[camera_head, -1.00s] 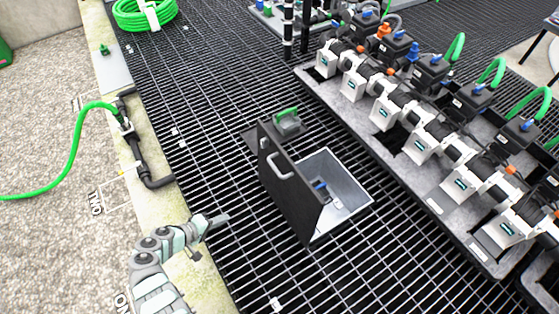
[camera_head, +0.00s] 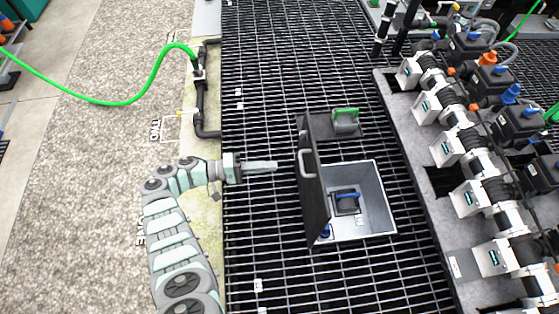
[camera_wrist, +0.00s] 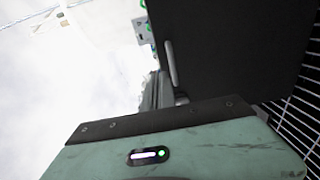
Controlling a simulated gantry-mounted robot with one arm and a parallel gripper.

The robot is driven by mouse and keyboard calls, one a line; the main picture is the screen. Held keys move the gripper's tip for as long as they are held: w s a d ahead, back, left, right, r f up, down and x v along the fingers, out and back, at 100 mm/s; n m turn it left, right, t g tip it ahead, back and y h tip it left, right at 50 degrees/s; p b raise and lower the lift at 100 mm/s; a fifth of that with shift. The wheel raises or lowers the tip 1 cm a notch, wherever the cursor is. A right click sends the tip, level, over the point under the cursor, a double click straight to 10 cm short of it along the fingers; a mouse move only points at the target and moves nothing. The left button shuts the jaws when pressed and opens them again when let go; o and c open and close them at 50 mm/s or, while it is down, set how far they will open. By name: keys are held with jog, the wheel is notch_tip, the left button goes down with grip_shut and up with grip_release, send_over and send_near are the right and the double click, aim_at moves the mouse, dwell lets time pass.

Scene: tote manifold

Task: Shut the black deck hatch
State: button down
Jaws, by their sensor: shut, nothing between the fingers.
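The black deck hatch (camera_head: 312,185) stands open, nearly upright, at the left side of a grey recessed box (camera_head: 375,205) in the black grating. A light handle (camera_head: 305,163) is on its left face. My gripper (camera_head: 276,165) is shut and empty, a short way left of that face, pointing right at about handle height. In the wrist view the hatch (camera_wrist: 235,50) fills the upper right, with its handle (camera_wrist: 171,65) near the middle. The fingertips are mostly hidden there behind the gripper body.
A green-handled fitting (camera_head: 345,118) sits just behind the hatch. A manifold of white and black valves (camera_head: 465,195) stands to the right. A black pipe with a green hose (camera_head: 201,105) lies left. Grating between gripper and hatch is clear.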

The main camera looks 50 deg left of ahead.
aim_at(316, 163)
jog(key=x, duration=1.1)
jog(key=shift+w+d+p, duration=0.2)
jog(key=shift+w+p, duration=0.1)
